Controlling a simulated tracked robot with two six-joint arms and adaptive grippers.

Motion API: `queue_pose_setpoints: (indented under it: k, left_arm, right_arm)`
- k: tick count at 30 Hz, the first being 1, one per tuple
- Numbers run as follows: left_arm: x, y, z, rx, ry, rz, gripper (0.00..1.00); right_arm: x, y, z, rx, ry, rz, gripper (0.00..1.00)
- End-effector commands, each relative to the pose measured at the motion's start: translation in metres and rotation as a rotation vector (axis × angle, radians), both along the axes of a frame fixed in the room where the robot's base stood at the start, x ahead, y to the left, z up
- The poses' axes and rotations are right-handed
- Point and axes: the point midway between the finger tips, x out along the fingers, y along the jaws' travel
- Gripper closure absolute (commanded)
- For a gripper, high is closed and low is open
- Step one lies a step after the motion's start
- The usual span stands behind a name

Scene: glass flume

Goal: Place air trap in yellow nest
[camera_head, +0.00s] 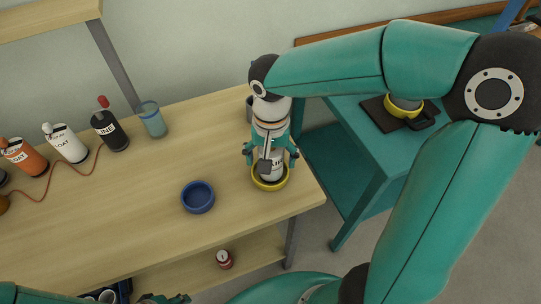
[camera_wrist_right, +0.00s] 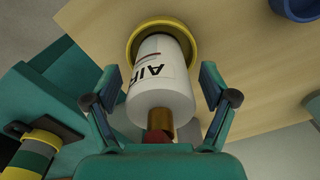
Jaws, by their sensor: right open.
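The air trap (camera_wrist_right: 160,85) is a white cylinder with dark lettering and a brass and red end. It sits in the yellow nest (camera_wrist_right: 133,42), a round ring on the wooden bench; the nest also shows in the head view (camera_head: 268,186) near the bench's right end. My right gripper (camera_wrist_right: 160,84) is open, with one finger on each side of the air trap and gaps visible. In the head view the right gripper (camera_head: 271,160) is above the nest and partly hides the air trap (camera_head: 274,168). A small part of my left gripper (camera_head: 165,299) shows at the bottom edge.
A blue nest (camera_head: 198,198) stands left of the yellow one. Orange (camera_head: 24,157), white (camera_head: 66,144) and black (camera_head: 110,132) bottles and a bluish cup (camera_head: 152,121) stand along the back. A teal cart (camera_head: 352,150) is at right. The bench's front middle is clear.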

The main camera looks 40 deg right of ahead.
Motion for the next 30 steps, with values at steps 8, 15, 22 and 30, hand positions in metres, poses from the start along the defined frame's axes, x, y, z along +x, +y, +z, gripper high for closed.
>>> queue_pose_setpoints:
  k: [8, 15, 22, 30]
  left_arm:
    - [0.0, 0.0, 0.004, 0.0, 0.0, 0.0, 0.6]
    - [0.0, 0.0, 0.008, 0.0, 0.0, 0.0, 0.6]
    - [0.0, 0.0, 0.012, 0.0, 0.0, 0.0, 0.6]
    - [0.0, 0.0, 0.013, 0.0, 0.0, 0.0, 0.6]
  right_arm:
    - [0.001, 0.0, 0.019, 0.0, -0.004, 0.0, 0.16]
    - [0.001, 0.0, 0.066, 0.0, -0.006, 0.0, 0.16]
    - [0.002, 0.0, 0.107, 0.0, -0.004, 0.002, 0.16]
    - [0.001, 0.0, 0.122, 0.0, 0.0, 0.002, 0.16]
